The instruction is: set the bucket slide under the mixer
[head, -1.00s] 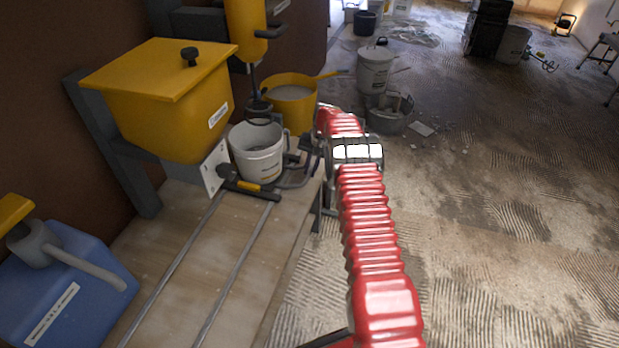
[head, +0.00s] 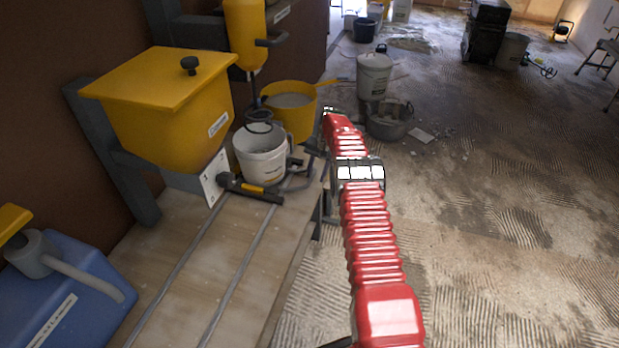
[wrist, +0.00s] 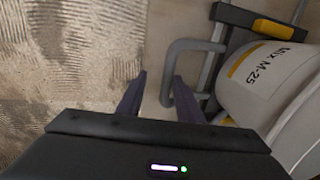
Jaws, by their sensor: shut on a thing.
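The bucket slide carries a white bucket (head: 262,160) and sits on two metal rails (head: 232,285) on the wooden bench. A black bar with a yellow band (head: 252,188) lies at its front. In the wrist view, a grey U-shaped handle (wrist: 186,45) sticks out beside the bucket, labelled "Mix M-25" (wrist: 268,80). My gripper (wrist: 160,90) has one finger inside the handle loop and one outside, shut on the handle. The mixer, a yellow housing (head: 245,35) with a downward shaft, stands behind the bucket; its lower end is partly hidden.
A yellow hopper (head: 165,115) with a white plate stands left of the bucket. A yellow tub (head: 292,120) is behind it. A blue canister (head: 70,300) is at front left. Buckets (head: 375,75) stand on the rough floor to the right. The front rails are clear.

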